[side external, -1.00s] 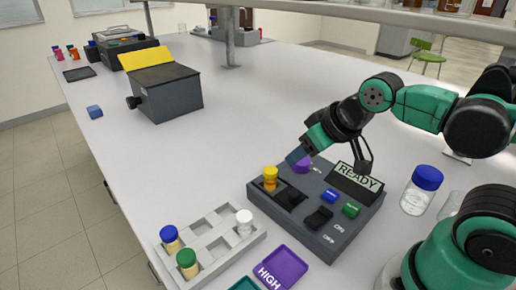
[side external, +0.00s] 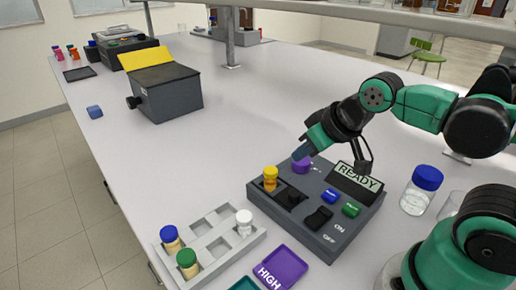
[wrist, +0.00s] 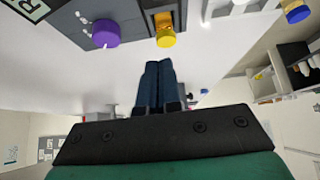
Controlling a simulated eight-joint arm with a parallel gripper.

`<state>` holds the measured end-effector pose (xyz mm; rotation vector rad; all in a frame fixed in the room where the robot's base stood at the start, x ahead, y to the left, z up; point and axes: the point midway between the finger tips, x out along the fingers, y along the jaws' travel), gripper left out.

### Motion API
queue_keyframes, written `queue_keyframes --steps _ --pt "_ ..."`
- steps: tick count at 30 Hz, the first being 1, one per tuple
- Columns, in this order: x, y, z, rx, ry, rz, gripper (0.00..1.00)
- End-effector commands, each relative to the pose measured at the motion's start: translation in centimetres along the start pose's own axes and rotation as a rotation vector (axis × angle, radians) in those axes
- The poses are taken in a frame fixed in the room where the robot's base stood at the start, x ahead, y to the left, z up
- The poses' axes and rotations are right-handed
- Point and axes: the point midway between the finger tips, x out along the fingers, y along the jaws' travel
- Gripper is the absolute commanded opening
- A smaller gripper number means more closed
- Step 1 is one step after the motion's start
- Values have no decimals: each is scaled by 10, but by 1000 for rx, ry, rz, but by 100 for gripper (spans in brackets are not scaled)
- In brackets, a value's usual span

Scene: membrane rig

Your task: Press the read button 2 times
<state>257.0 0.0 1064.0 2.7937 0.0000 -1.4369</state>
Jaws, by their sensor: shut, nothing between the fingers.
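The dark grey meter (side external: 285,222) stands on the bench with a lit display (side external: 358,177) that reads READY. Below the display are a blue button (side external: 330,196) and a green button (side external: 351,209). Their labels are too small to read. A purple knob (side external: 301,166) is at the meter's far left corner, also in the wrist view (wrist: 106,33). A yellow-capped vial (side external: 270,179) stands in a slot, its cap also in the wrist view (wrist: 166,40). My gripper (side external: 303,151) is shut and empty, just above and behind the purple knob; its fingers (wrist: 160,68) show together in the wrist view.
A black ON/OFF rocker switch (side external: 319,217) is on the meter's front. A grey rack (side external: 210,243) with capped vials and a purple HIGH tray (side external: 282,266) lie in front. A blue-lidded jar (side external: 421,190) stands right.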

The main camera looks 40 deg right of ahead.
Motion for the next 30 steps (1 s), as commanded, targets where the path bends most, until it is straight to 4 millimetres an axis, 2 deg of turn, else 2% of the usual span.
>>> queue_keyframes --steps 24,26,30 --pt "0 0 1 -8 -5 2 0" --pt "0 -1 4 -50 -28 10 0" --pt "-7 3 25 -314 -192 80 0"
